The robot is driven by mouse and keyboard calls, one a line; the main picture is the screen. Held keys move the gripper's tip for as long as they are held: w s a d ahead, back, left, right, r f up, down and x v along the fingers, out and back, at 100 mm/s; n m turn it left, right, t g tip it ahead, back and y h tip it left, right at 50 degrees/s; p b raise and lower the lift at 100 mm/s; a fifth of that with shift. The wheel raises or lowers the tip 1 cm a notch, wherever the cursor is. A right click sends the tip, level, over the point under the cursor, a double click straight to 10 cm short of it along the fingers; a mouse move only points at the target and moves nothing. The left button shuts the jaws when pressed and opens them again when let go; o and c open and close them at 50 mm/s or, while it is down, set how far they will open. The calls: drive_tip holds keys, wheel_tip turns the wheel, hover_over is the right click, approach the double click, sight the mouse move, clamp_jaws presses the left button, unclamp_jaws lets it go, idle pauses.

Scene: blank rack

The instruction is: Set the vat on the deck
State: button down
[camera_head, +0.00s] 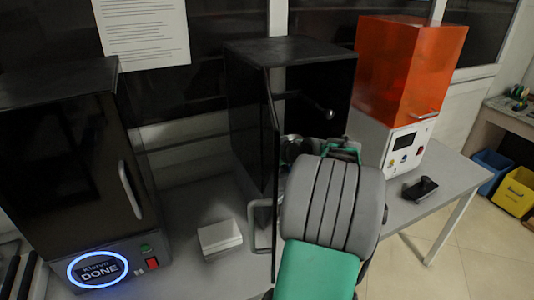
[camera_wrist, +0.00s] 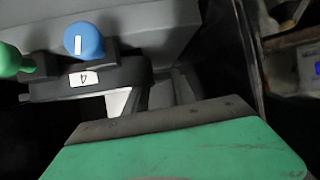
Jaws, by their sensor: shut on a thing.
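My gripper (camera_wrist: 150,95) is inside the open black cabinet (camera_head: 290,50) in the head view, mostly hidden behind my grey and green wrist. In the wrist view its jaws are shut on a dark piece with a small white label (camera_wrist: 84,79), which I take to be the vat. A blue knob (camera_wrist: 83,40) and a green knob (camera_wrist: 12,60) show just beyond the label. Most of the vat is hidden. I cannot tell whether it touches a surface beneath it, and the deck is not clearly identifiable.
The cabinet's dark door (camera_head: 271,150) stands open left of my wrist. A machine with a lit DONE ring (camera_head: 98,269) is at left, a white box (camera_head: 219,238) in the middle. An orange-hooded machine (camera_head: 405,70) and a small dark item (camera_head: 420,188) are at right.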

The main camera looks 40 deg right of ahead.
drive_tip(key=shift+f+b, duration=0.25)
drive_tip(key=shift+b, duration=0.1)
idle(0.6)
drive_tip(key=c, duration=0.9)
unclamp_jaws()
drive_tip(key=shift+c, duration=0.2)
